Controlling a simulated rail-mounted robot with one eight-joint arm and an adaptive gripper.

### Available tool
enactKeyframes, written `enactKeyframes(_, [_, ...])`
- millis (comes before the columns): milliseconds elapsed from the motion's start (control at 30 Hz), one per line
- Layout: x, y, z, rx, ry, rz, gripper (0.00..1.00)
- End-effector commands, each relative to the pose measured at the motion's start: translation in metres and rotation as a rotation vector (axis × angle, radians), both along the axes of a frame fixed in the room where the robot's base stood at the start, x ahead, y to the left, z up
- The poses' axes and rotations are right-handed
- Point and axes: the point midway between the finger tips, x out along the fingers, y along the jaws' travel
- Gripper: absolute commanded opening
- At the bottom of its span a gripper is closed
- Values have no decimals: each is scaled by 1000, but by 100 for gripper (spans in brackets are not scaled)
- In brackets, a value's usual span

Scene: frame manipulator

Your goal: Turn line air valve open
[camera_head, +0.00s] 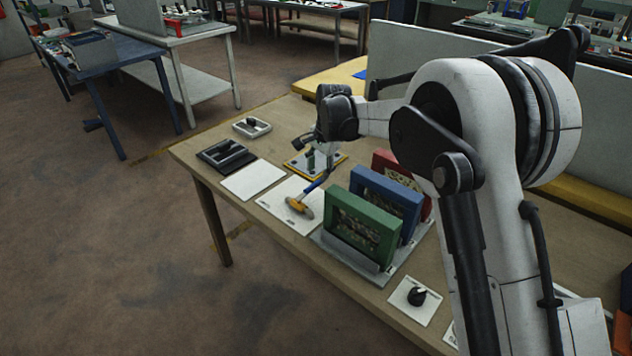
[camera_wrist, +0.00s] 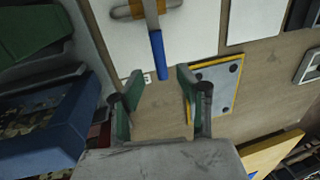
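In the wrist view the lever's blue grip (camera_wrist: 158,55) points toward my gripper (camera_wrist: 159,79). My gripper is open and empty, with its two green-padded fingers apart. The end of the blue grip appears between the fingertips in the picture. I cannot tell the distance between them. In the head view my wrist partly hides the gripper.
Green (camera_head: 362,229), blue (camera_head: 386,202) and red (camera_head: 398,176) frames stand upright right of the valve. A yellow-edged plate (camera_head: 298,165) lies behind it. A blank white plate (camera_head: 252,179) and a black tray (camera_head: 225,155) are left. A black knob (camera_head: 417,296) is at front right.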

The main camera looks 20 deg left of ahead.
Motion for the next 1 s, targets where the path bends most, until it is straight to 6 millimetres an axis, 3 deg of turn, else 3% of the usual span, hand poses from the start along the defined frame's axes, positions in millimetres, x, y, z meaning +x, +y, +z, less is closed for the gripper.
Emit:
enactKeyframes(100, [2, 4, -21, 0, 0, 1, 34])
enactKeyframes(300, [3, 8, -44, 0, 0, 1, 34])
enactKeyframes(733, [3, 10, -53, 0, 0, 0, 34])
enactKeyframes(1000, [3, 10, -52, 0, 0, 0, 0])
